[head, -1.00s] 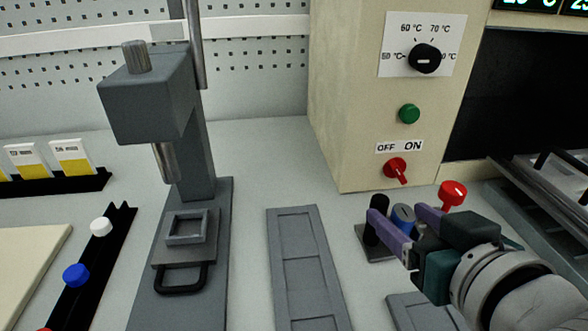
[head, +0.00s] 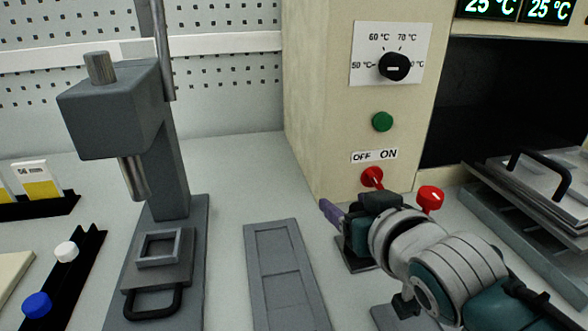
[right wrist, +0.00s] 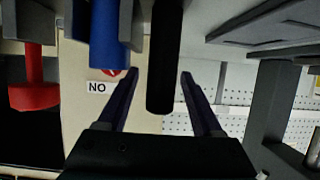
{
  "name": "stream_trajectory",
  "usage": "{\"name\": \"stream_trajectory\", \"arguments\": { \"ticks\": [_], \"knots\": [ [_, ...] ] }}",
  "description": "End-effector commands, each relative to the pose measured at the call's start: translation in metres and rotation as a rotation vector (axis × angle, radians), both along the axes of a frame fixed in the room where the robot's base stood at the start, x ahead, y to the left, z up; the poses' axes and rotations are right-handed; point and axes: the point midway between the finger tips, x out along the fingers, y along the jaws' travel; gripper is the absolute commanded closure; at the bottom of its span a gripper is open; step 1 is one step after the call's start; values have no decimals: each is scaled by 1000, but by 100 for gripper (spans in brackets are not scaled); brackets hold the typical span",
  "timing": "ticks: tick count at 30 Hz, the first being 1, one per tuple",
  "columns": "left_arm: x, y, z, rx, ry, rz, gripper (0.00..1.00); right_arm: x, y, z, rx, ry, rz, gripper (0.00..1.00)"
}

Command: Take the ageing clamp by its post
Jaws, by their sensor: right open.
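No label marks which thing is the ageing clamp. A black upright post (right wrist: 165,60) stands between the two open fingers of my right gripper (right wrist: 158,77) in the right wrist view, which looks upside down. I cannot tell whether the fingers touch it. A blue cylinder (right wrist: 108,35) stands beside the post, and a red-headed stem (right wrist: 36,85) is farther left. In the head view my right gripper (head: 338,212) hides the post and the blue cylinder. The red head (head: 430,198) shows behind my right wrist. A dark base (head: 350,258) shows beneath the gripper. My left gripper is out of view.
A beige heater cabinet (head: 320,120) with a dial, green button and red switch (head: 372,178) stands close behind the gripper. A grey press (head: 170,190) and a flat grey tray (head: 248,250) lie to the left. Metal plates with a handle (head: 540,175) are at right.

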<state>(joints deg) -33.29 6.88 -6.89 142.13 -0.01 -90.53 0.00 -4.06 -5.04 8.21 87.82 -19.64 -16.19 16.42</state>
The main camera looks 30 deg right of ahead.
Motion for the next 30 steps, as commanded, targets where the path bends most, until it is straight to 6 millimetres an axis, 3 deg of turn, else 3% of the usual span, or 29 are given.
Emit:
{"name": "stream_trajectory", "arguments": {
  "ticks": [2,20,30],
  "knots": [
    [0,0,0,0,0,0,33,0,0,0,0,0,0,33],
    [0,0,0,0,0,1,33,-1,0,0,0,0,0,100],
    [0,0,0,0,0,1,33,0,0,0,0,0,1,100]
  ]
}}
